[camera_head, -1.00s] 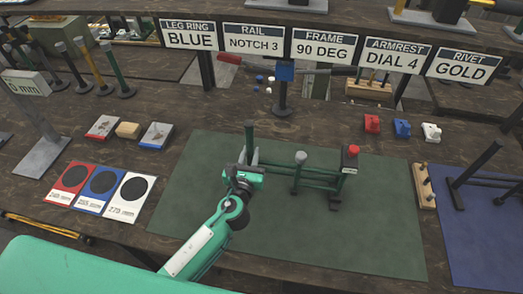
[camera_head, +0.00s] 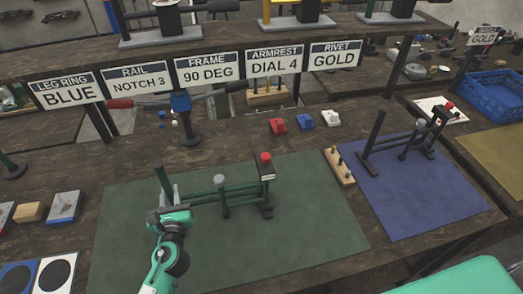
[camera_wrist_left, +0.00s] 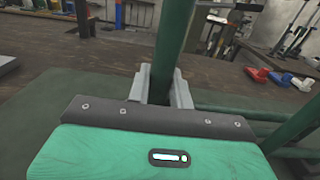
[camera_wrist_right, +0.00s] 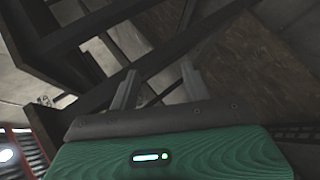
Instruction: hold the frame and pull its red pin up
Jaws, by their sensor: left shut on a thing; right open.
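The green frame (camera_head: 240,190) stands on the green mat (camera_head: 310,225), with an upright post at its left end and a short grey-capped post in the middle. The red pin (camera_head: 265,157) sits on top of the frame's dark right end block. My left gripper (camera_head: 172,207) is shut on the frame's left upright post; in the left wrist view the post (camera_wrist_left: 174,40) stands between the grey fingers (camera_wrist_left: 160,88). My right gripper (camera_wrist_right: 158,85) is open and empty in its wrist view, facing dark beams, away from the frame. It is not in the head view.
A wooden block with dark pegs (camera_head: 340,165) stands right of the green mat. A blue mat (camera_head: 415,200) holds a second, dark frame (camera_head: 400,140). Red, blue and white small parts (camera_head: 305,122) lie behind. Sign boards (camera_head: 205,73) line the back.

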